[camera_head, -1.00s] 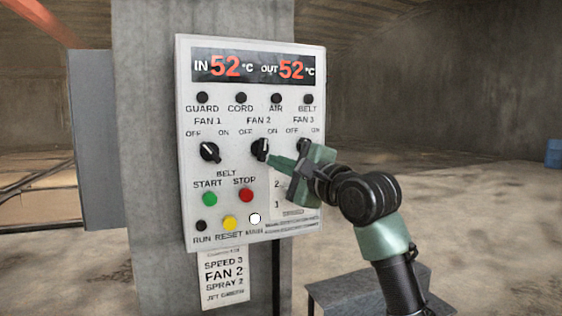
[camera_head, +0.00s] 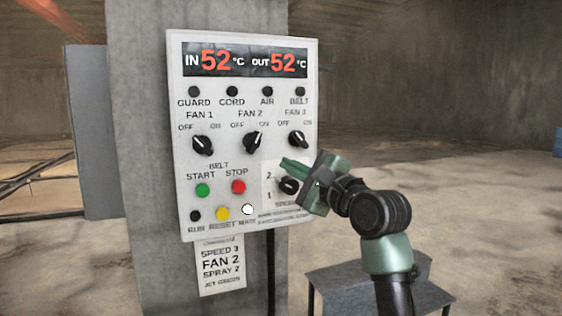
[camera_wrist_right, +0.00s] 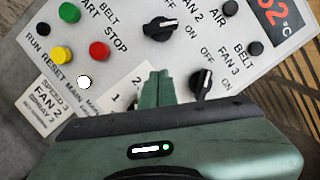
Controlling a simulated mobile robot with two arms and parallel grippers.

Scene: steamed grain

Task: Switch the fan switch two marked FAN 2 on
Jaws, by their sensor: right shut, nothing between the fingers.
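The FAN 2 knob (camera_head: 253,141) is a black rotary switch in the middle of the white control panel (camera_head: 180,150). Its pointer leans up and to the right, toward ON. The knob also shows in the wrist view (camera_wrist_right: 160,29), clear of the fingers. My right gripper (camera_head: 287,164) is shut and empty, below and to the right of the knob, apart from it. Its closed green fingertips (camera_wrist_right: 156,82) show in the wrist view over the panel's speed label. My left gripper is not in view.
The FAN 1 knob (camera_head: 203,144) and FAN 3 knob (camera_head: 298,139) point up-left, toward OFF. The speed knob (camera_head: 289,186) is partly behind my gripper. Green start (camera_head: 203,190) and red stop (camera_head: 239,187) buttons sit below. A note (camera_head: 221,266) hangs under the panel.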

